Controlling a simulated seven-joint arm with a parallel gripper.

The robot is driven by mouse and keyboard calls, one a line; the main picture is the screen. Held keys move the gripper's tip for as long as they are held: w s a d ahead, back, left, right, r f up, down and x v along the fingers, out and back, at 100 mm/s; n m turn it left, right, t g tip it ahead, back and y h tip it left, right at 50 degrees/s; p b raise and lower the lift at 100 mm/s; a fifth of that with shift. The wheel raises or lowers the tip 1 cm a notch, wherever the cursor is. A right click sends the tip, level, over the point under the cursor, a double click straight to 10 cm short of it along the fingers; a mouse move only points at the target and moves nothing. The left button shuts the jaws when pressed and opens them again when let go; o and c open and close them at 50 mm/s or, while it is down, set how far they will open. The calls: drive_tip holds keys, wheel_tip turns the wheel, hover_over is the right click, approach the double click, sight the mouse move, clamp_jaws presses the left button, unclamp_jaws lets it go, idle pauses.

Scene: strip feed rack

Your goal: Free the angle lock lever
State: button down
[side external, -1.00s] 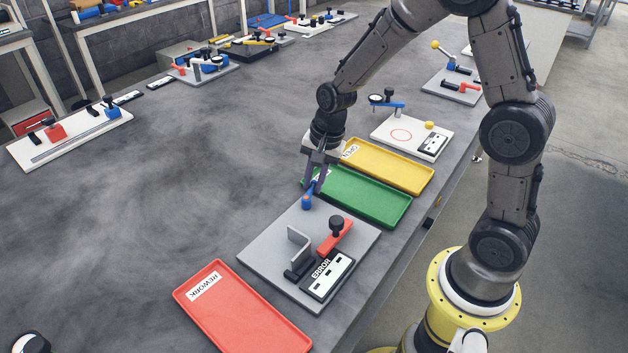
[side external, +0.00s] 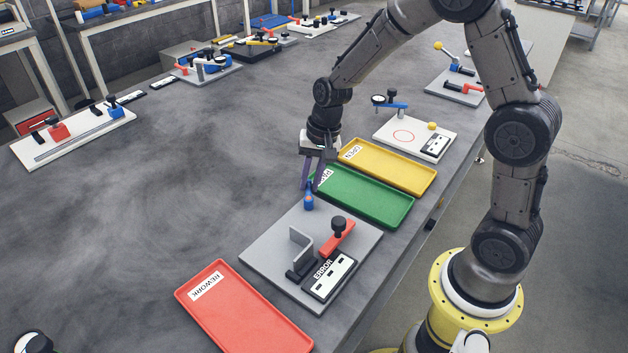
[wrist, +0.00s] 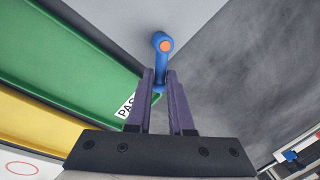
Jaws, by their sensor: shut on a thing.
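The blue lever (side external: 309,201), which seems to be the angle lock lever, stands at the far corner of a grey fixture plate (side external: 268,244). It has an orange spot on its pivot end and also shows in the wrist view (wrist: 162,60). My gripper (side external: 309,184) points down at that corner, shut on the lever's free end. In the wrist view its purple fingers (wrist: 160,84) sit on both sides of that end, partly hiding it. The plate also carries a grey angle bracket (side external: 300,243), a red arm (side external: 338,238) with a black knob, and a panel reading ERROR (side external: 328,276).
A green tray (side external: 363,196) lies close beside the plate and my gripper, with a yellow tray (side external: 400,168) beyond it. A red REWORK tray (side external: 240,312) lies on the near side. The table left of the plate is clear.

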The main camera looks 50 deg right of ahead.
drive_tip(key=n, duration=0.2)
drive_tip(key=w+a+n, duration=0.1)
drive_tip(key=n, duration=0.2)
drive_tip(key=shift+w+a+n+g+y, duration=0.2)
drive_tip(key=shift+n+g+y, duration=0.1)
drive_tip(key=shift+g, duration=0.1)
drive_tip(key=n, duration=0.1)
drive_tip(key=a+n, duration=0.1)
drive_tip(key=n, duration=0.1)
drive_tip(key=shift+w+g, duration=0.2)
drive_tip(key=shift+g, duration=0.1)
drive_tip(key=shift+a+n+g, duration=0.15)
drive_tip(key=shift+a+n, duration=0.1)
drive_tip(key=shift+n, duration=0.5)
drive_tip(key=shift+a+n+g, duration=0.15)
drive_tip(key=shift+a+n, duration=0.05)
drive_tip(key=shift+n, duration=0.55)
drive_tip(key=c, duration=0.8)
unclamp_jaws()
drive_tip(key=d+r, duration=0.1)
drive_tip(key=r, duration=0.8)
drive_tip(key=d+r, duration=0.1)
drive_tip(key=r, duration=0.3)
drive_tip(key=shift+w+d+r, duration=0.25)
drive_tip(key=shift+d+r, duration=0.05)
drive_tip(key=shift+r, duration=0.05)
